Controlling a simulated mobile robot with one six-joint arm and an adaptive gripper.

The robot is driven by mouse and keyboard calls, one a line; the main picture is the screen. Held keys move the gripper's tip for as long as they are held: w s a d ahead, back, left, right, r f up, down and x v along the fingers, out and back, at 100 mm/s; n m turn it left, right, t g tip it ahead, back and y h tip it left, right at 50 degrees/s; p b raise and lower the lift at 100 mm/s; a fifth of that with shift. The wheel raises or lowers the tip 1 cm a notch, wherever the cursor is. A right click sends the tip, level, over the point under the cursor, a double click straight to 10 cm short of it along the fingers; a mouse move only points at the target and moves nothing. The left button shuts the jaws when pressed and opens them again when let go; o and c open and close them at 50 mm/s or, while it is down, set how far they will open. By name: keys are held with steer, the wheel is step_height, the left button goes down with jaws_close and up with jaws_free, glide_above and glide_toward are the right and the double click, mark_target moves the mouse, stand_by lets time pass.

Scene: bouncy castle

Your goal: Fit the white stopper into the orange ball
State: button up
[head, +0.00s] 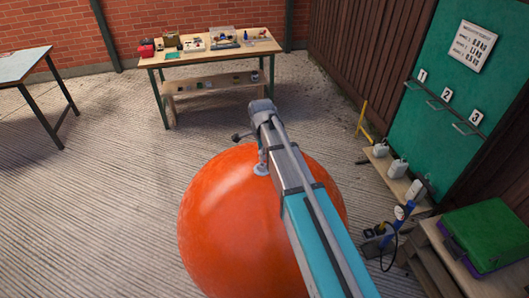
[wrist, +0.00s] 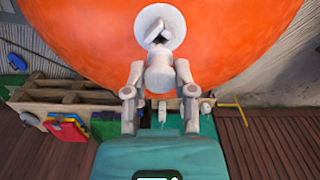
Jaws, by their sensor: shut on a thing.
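The large orange ball (head: 215,225) rests on the ground in front of me, and its curved side fills the top of the wrist view (wrist: 90,30). A pale round disc (wrist: 174,22) with a small dark opening sits on the ball's surface. My gripper (wrist: 160,72) is shut on the white stopper (wrist: 160,80), a pale rounded piece between its two fingertips. The stopper appears just short of the disc and dark opening; whether they touch I cannot tell. In the head view my gripper (head: 262,158) points down at the ball's top, partly hidden by my arm.
A table (head: 210,50) with small items stands behind the ball, and another table (head: 25,65) is at the left. A green case (head: 490,235) on a wooden bench, a blue pump (head: 395,228) and a green board (head: 450,100) are at the right. The paved ground at left is clear.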

steer(key=shift+f+b, duration=1.65)
steer(key=o, duration=0.9)
steer(key=shift+r, duration=0.1)
